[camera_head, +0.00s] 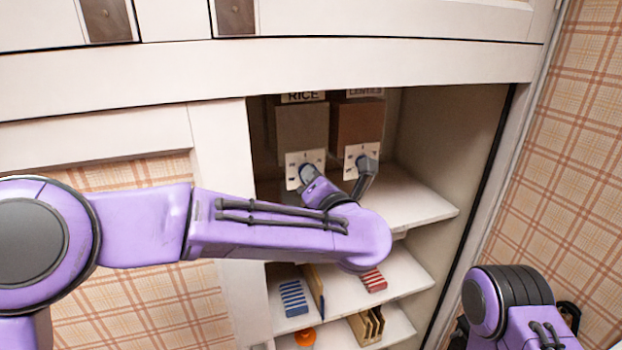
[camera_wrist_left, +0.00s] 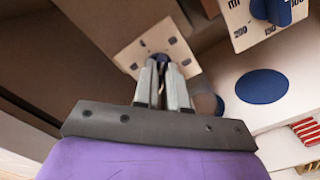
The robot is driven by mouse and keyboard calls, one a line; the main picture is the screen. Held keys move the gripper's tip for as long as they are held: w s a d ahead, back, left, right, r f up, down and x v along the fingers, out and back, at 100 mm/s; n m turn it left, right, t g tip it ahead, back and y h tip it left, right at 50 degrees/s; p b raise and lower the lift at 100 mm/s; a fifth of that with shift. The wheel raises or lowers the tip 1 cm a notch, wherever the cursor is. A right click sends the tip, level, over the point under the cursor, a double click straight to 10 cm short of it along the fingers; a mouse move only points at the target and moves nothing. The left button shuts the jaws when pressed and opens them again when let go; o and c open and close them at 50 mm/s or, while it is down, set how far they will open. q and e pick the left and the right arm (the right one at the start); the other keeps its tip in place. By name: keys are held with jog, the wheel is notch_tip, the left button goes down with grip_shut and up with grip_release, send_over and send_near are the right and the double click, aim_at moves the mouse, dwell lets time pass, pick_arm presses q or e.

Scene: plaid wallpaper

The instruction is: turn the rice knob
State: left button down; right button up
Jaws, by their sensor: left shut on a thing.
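The rice dispenser (camera_head: 302,127) is a grey-brown box with a RICE label, standing on the left in the open cupboard. Its pale dial plate (camera_head: 293,168) also shows tilted in the left wrist view (camera_wrist_left: 138,50). My left gripper (camera_head: 307,172) reaches up to this plate, and in the left wrist view its fingers (camera_wrist_left: 161,62) are close together over the plate's middle. They are shut on the rice knob, which is mostly hidden between them; its turn angle cannot be read. My right arm shows at the lower right, but its gripper is not clearly in view.
The lentils dispenser (camera_head: 358,125) stands close to the right, with its own blue knob (camera_wrist_left: 271,10). A blue disc (camera_wrist_left: 262,86) lies on the pale shelf below. Lower shelves hold a blue-striped item (camera_head: 293,297), a red one (camera_head: 373,281) and an orange object (camera_head: 305,338).

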pick_arm(q)
jog(key=shift+f+m+p, duration=0.15)
jog(key=shift+m+p, duration=1.5)
jog(key=shift+m, duration=2.2)
jog(key=shift+f+m+p, duration=0.1)
jog(key=shift+m+p, duration=1.55)
jog(key=shift+m, duration=2.2)
jog(key=c, duration=1.2)
grip_release()
jog(key=b+v, duration=0.4)
jog(key=v, duration=0.6)
jog(key=shift+s+d, duration=0.1)
jog(key=shift+s, duration=0.1)
